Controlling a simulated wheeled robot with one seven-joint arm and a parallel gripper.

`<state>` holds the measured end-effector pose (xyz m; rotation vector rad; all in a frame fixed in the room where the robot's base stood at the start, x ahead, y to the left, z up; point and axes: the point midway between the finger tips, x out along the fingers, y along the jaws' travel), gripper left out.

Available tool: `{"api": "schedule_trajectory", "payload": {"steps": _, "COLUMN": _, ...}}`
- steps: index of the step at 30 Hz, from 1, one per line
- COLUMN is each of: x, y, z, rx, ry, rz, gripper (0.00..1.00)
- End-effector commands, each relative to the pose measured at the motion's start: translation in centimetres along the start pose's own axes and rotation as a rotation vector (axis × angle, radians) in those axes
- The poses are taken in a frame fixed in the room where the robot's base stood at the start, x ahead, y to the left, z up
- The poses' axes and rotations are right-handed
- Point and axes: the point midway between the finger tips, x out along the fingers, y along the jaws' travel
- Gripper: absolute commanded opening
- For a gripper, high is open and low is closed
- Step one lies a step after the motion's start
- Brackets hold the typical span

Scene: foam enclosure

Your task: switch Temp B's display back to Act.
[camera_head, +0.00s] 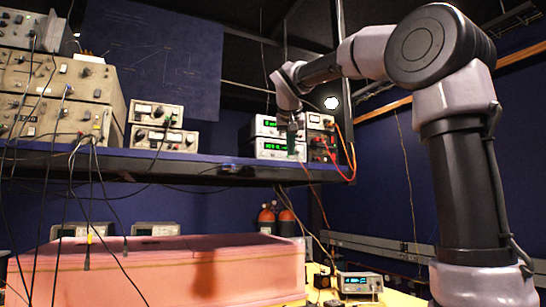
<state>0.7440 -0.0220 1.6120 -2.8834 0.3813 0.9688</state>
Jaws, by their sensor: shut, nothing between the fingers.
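Two stacked instruments with lit green displays, the upper one (261,124) and the lower one (267,148), stand at the right end of the high shelf. I cannot tell which unit is Temp B; labels, buttons and display modes are too small to read. My gripper (292,153) points down in front of the right part of these two units and covers part of their fronts. Its fingers are shut and hold nothing. I cannot tell if the fingertips touch a panel.
Right of the stack are units with knobs (321,144) and red and orange cables. The shelf's front edge (180,168) runs below. A pink foam enclosure (160,275) and a small meter with a cyan display (359,283) sit lower. Cables hang at left.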

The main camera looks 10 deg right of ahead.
Motion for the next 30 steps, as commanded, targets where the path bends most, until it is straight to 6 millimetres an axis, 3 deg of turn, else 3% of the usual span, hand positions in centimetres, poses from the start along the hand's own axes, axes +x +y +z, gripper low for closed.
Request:
{"api": "schedule_trajectory", "payload": {"steps": 4, "x": 0.1, "y": -0.7, "z": -1.3, "rx": 0.0, "ry": 0.024, "rz": 0.011, "gripper": 0.0}}
{"api": "schedule_trajectory", "payload": {"steps": 17, "x": 0.3, "y": -0.8, "z": -1.6, "rx": 0.001, "ry": 0.026, "rz": 0.011, "gripper": 0.0}}
{"api": "schedule_trajectory", "payload": {"steps": 30, "x": 4.2, "y": -3.6, "z": -4.4, "rx": 0.002, "ry": 0.024, "rz": 0.012, "gripper": 0.0}}
